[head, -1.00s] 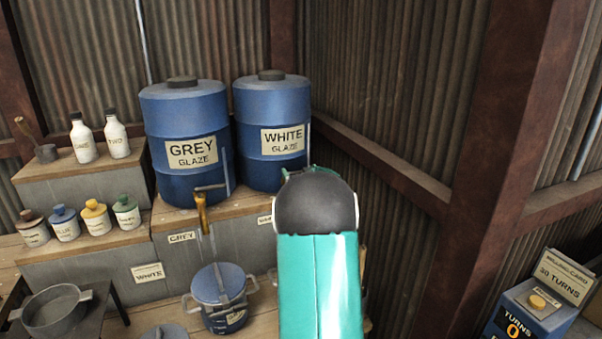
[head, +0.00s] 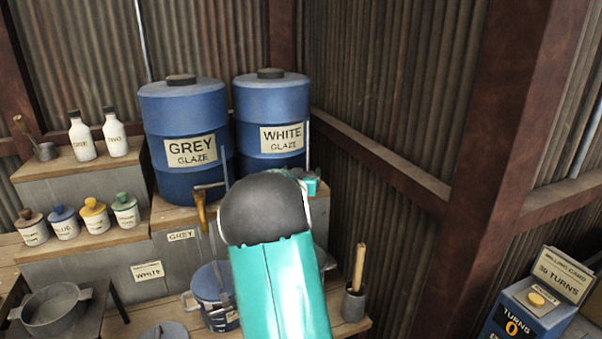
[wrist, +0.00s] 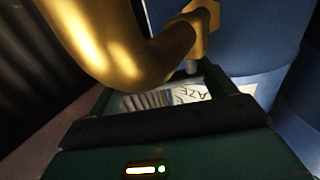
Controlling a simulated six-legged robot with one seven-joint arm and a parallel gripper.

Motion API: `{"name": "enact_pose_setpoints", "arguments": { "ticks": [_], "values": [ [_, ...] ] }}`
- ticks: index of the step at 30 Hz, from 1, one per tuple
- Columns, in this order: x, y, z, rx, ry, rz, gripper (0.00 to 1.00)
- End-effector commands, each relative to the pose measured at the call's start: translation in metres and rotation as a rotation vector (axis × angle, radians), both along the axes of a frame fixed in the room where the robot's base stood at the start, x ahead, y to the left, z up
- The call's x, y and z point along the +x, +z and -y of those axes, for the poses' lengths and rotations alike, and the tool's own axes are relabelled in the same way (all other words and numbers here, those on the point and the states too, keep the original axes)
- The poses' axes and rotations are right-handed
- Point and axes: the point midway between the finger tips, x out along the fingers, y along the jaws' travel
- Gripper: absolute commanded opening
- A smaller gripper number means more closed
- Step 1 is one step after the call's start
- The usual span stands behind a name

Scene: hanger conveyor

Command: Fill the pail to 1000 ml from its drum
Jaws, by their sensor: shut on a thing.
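The white glaze drum (head: 272,105) stands at the back on a wooden step, right of the grey glaze drum (head: 180,120). My gripper (head: 312,184) is at the white drum's lower front, mostly hidden by my arm. In the wrist view, a brass tap (wrist: 135,45) crosses just above the gripper, with a short grey stem (wrist: 194,67) reaching down between its parts. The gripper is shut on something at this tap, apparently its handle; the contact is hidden. A blue pail (head: 205,292) stands below the grey drum's tap (head: 202,208). A grey rounded object (head: 321,258) shows beside my arm.
Colour jars (head: 95,217) and white bottles (head: 82,138) stand on the left steps. A grey pan (head: 55,308) is at the lower left. A pot with a wooden handle (head: 359,268) is right of my arm. A turns counter (head: 530,310) stands lower right.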

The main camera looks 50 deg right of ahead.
Motion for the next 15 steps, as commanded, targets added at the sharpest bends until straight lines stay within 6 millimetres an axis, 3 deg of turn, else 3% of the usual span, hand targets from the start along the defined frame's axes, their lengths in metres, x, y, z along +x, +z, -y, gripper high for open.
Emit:
{"name": "enact_pose_setpoints", "arguments": {
  "ticks": [12,13,15],
  "values": [
    [-0.0007,-0.0009,-0.0003,-0.001,-0.008,-0.003,0.43],
    [-0.0007,-0.0009,-0.0003,-0.001,-0.008,-0.003,0.85],
    [-0.0007,-0.0009,-0.0003,-0.001,-0.008,-0.003,0.99]
  ]
}}
